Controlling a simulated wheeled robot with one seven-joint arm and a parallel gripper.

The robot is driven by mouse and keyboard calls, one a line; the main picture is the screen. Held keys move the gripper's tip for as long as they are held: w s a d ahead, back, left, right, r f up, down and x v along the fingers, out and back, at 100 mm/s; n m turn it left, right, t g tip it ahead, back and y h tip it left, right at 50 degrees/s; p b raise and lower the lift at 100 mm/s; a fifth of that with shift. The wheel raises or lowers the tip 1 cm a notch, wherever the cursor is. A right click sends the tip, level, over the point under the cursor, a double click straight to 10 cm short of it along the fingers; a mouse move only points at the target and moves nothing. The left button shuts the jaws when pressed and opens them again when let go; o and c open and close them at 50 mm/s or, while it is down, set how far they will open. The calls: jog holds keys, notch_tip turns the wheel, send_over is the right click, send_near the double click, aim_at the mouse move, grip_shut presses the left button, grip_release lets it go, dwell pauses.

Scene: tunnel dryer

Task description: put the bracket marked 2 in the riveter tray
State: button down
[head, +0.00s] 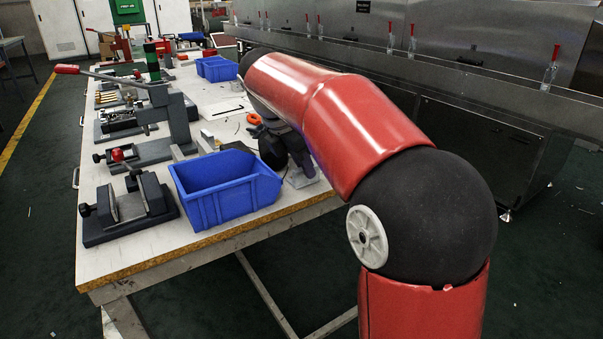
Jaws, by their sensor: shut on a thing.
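My gripper (290,152) is low over the workbench, just right of the near blue tray, and partly hidden by my red arm. It is shut on a light grey metal piece (303,179), which looks like a bracket; no mark on it can be read. The near blue tray (226,205) stands open at the bench's front edge, and no label shows on it. A second blue tray (217,70) stands further back. I cannot tell from labels which tray is the riveter's. The fingertips are too small and shaded to see clearly.
A lever press (180,121) with a red handle and a dark vise (128,207) stand left of the near tray. Small grey pieces (208,140) and an orange item (254,118) lie behind it. The steel dryer (470,115) runs along the right.

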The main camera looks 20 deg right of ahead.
jog(key=c, duration=1.4)
grip_release()
